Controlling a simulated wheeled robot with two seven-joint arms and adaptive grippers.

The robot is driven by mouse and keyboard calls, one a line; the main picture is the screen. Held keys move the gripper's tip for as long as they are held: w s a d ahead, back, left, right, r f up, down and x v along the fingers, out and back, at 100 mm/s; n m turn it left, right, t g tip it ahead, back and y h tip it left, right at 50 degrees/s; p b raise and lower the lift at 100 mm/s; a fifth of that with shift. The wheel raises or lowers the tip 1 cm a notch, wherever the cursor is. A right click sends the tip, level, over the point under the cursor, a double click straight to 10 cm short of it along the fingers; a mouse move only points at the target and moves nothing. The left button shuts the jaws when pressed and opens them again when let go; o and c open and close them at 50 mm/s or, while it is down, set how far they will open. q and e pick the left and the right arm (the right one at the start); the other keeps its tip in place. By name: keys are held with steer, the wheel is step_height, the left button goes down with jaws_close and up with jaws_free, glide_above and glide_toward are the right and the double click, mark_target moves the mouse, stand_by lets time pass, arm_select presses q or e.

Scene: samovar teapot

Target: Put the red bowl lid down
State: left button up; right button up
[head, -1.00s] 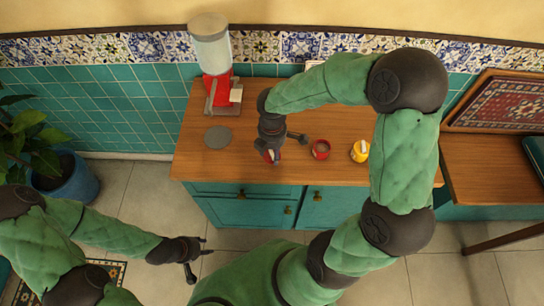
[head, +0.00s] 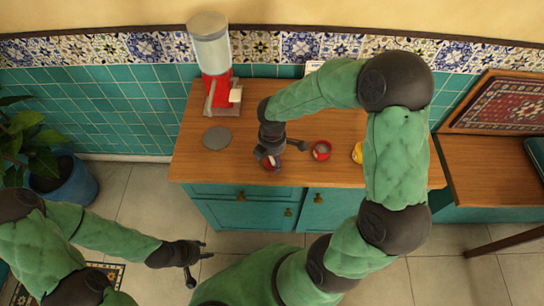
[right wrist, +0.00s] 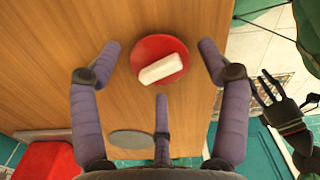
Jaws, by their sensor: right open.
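The red bowl lid (right wrist: 160,50) is a round red disc with a white bar handle (right wrist: 161,69) on top. In the right wrist view it appears to lie flat on the wooden counter, handle up. My right gripper (right wrist: 161,58) is open, its fingers on either side of the lid and apart from it. In the head view the gripper (head: 268,158) covers most of the lid near the counter's front edge. A red bowl (head: 321,151) stands just right of it. My left gripper (head: 199,263) is open and empty, in front of the cabinet.
A red dispenser with a clear top (head: 215,70) stands at the back left of the counter (head: 240,110). A grey disc (head: 217,137) lies in front of it. A yellow bowl (head: 356,153) is partly hidden by my right arm. A plant pot (head: 68,185) stands left.

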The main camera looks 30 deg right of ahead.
mark_target(272, 159)
step_height(272, 159, up, 12)
steer(key=p, duration=0.4)
steer(key=shift+r, duration=0.15)
stand_by(0.6)
